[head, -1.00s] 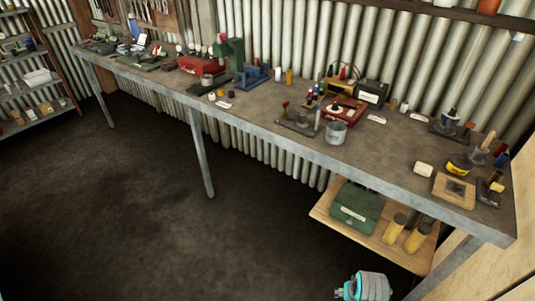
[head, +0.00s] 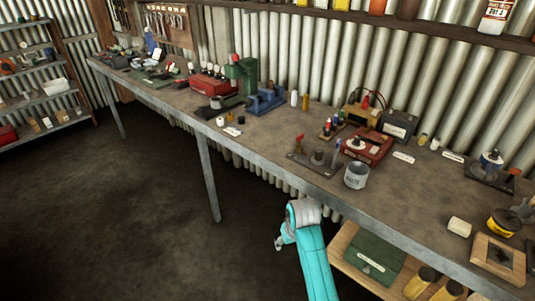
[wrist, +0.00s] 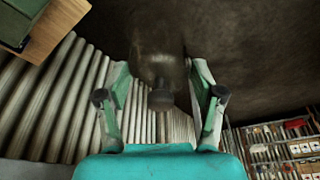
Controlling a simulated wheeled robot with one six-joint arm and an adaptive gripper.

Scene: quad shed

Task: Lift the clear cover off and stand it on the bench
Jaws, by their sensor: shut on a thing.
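In the wrist view my gripper (wrist: 160,84) has its two green-and-grey fingers on either side of a see-through, dark-looking shape, which I take to be the clear cover (wrist: 157,62). A dark round knob (wrist: 161,96) shows in line with it, between the fingers. The jaws are shut on the cover. In the head view my teal arm is low, in front of the bench (head: 232,160); the cover cannot be made out there, and the fingers are mostly hidden.
The bench holds a grey tin mug (head: 356,175), a red box (head: 367,147), a blue vise (head: 266,101) and a white block (head: 459,227). A wooden lower shelf carries a green box (head: 368,257). The floor at left is clear.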

